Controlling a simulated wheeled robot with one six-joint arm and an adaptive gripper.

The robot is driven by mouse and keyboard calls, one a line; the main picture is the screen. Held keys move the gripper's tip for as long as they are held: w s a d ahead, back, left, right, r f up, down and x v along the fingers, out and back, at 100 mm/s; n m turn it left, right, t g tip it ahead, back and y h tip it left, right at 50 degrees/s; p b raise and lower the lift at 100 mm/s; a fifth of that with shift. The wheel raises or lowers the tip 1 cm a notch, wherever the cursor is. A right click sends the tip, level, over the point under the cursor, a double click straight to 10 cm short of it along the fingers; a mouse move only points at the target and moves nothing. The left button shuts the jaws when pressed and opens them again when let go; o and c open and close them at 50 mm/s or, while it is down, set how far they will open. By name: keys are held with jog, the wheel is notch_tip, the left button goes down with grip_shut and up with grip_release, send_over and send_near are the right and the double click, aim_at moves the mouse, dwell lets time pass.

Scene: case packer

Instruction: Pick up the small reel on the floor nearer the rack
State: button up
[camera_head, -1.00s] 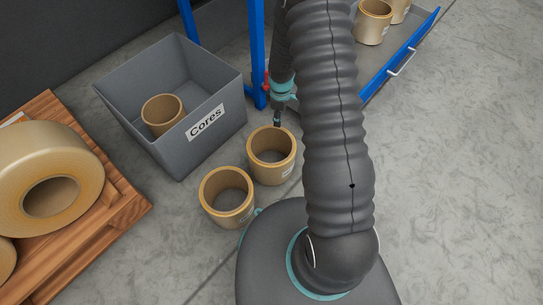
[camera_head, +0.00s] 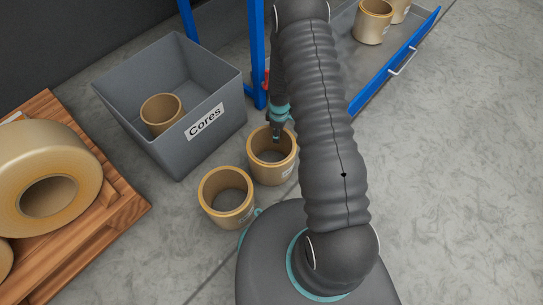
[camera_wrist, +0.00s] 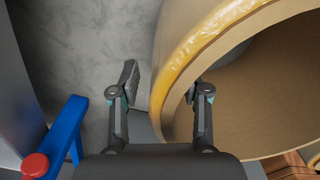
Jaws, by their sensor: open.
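Two small tan reels stand upright on the floor. The one nearer the rack (camera_head: 288,172) is right of and behind the other reel (camera_head: 227,217). My gripper (camera_head: 277,137) points down at the nearer-rack reel, over its opening by the far rim. In the wrist view my gripper (camera_wrist: 162,92) is open, with a reel's wall (camera_wrist: 188,50) reaching between the fingers. The left finger is outside the wall; the right finger overlaps the rim and opening. Whether either finger touches it, I cannot tell. The blue rack (camera_head: 258,55) stands behind.
A grey bin labelled Cores (camera_head: 215,95) holds another reel (camera_head: 161,112), left of the floor reels. Large tape rolls (camera_head: 85,165) lie on a wooden pallet (camera_head: 125,210) at far left. A grey drawer with a blue front (camera_head: 395,70) juts out at upper right. Floor at right is clear.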

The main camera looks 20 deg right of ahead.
grip_shut()
jog(key=shift+r, duration=0.1)
dwell(0.3)
